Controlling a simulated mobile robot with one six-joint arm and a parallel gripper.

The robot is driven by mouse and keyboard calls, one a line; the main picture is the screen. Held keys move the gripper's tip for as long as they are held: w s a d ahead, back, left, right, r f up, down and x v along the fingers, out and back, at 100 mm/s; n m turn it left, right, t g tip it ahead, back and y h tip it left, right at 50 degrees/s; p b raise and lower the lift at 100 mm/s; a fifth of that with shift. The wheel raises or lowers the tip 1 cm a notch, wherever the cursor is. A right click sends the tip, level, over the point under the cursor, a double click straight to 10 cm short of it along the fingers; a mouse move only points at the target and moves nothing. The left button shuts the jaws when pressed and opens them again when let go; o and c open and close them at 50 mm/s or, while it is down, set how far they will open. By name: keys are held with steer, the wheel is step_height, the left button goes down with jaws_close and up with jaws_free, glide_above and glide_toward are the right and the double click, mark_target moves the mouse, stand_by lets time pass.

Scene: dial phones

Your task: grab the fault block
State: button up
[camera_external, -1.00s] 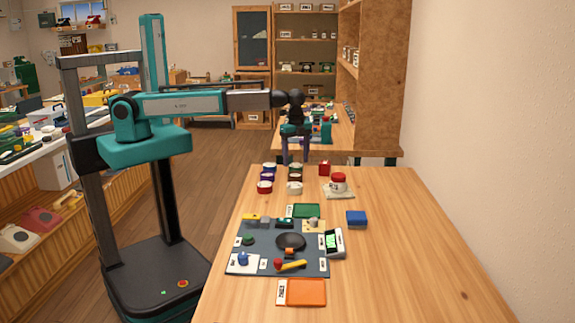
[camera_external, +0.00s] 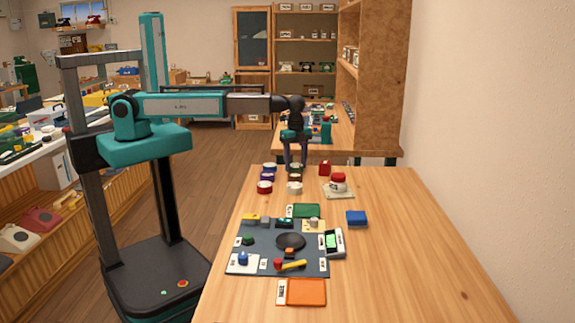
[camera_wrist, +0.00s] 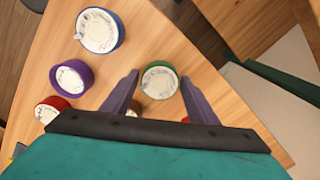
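No label that I can read says which thing is the fault block. A small red block (camera_external: 325,168) stands on the table, just right of the round tins. A small orange block (camera_external: 289,252) sits on the dark mat (camera_external: 255,262), and a blue block (camera_external: 357,218) lies right of the mat. My gripper (camera_external: 296,160) is over the far end of the table, above the tins. In the wrist view my gripper (camera_wrist: 159,77) is open, with a green-rimmed tin (camera_wrist: 160,82) seen between its fingers. A bit of red (camera_wrist: 186,120) shows near the right finger, mostly hidden.
Round tins with blue (camera_wrist: 99,31), purple (camera_wrist: 71,78) and red (camera_wrist: 50,108) rims stand close by. A red-topped jar (camera_external: 338,180) stands right of them. An orange tray (camera_external: 306,292) lies at the near end. The table's right side is clear.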

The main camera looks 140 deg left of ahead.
mark_target(295, 165)
steer(key=c, duration=0.9)
steer(key=shift+o, duration=0.2)
steer(key=shift+r, duration=0.15)
steer(key=shift+r+b, duration=0.7)
steer(key=shift+r, duration=0.95)
steer(key=s+d+b, duration=0.1)
steer(key=s+d, duration=0.5)
steer(key=s+d+r+b, duration=0.1)
steer(key=s+d, duration=0.2)
steer(key=shift+d+b, duration=0.35)
steer(key=b, duration=0.3)
steer(key=shift+s+d+f, duration=0.1)
steer(key=shift+s+d, duration=0.3)
steer(key=b, duration=0.1)
steer(key=s+d+b, duration=0.1)
steer(key=b, duration=0.1)
steer(key=shift+r, duration=0.25)
steer(key=shift+d+r+b, duration=0.1)
steer(key=shift+b, duration=0.2)
